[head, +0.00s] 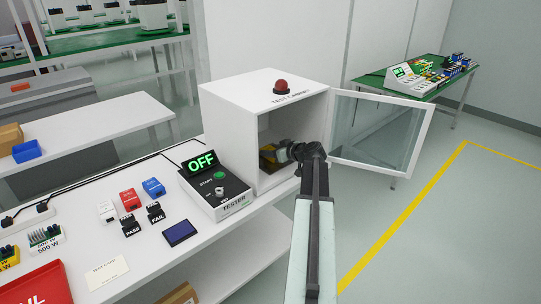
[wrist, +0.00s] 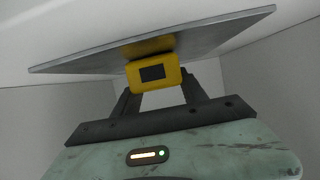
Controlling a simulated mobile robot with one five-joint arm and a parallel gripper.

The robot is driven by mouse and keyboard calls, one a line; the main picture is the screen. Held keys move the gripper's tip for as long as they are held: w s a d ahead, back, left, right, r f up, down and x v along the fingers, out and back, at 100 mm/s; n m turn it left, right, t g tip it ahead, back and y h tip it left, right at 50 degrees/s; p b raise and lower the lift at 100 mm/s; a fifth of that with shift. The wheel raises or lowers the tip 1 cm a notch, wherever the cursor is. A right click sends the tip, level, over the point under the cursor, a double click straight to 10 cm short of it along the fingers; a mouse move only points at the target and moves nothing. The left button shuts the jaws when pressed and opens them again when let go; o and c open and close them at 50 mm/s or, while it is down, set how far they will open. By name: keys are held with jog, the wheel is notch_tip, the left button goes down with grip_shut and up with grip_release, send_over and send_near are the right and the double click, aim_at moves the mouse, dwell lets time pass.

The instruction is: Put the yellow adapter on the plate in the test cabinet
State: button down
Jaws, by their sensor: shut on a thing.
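The yellow adapter (wrist: 154,72), with a dark square on its face, is between the tips of my gripper (wrist: 160,88), which is shut on it. In the wrist view it overlaps the near edge of the grey plate (wrist: 222,36); I cannot tell whether it rests on it. The test cabinet (head: 235,125) is white, with its glass door (head: 378,132) swung open to the right. My arm reaches through its front opening in the head view. A bit of yellow (head: 267,154) shows inside, partly hidden by my gripper.
The tester (head: 216,188) reads OFF and stands left of the cabinet opening. A red dome (head: 281,85) is on the cabinet roof. The open door stands close to the right of my arm. White cabinet walls (wrist: 270,75) surround the plate.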

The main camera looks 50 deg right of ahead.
jog(key=shift+f, duration=0.1)
jog(key=c, duration=0.6)
grip_release()
jog(key=shift+s+r, duration=0.2)
jog(key=shift+r, duration=0.1)
jog(key=p+v, duration=0.4)
jog(key=v, duration=0.6)
jog(key=shift+s+r, duration=0.15)
jog(key=shift+s, duration=0.15)
jog(key=shift+s+p, duration=0.35)
jog(key=shift+s, duration=0.1)
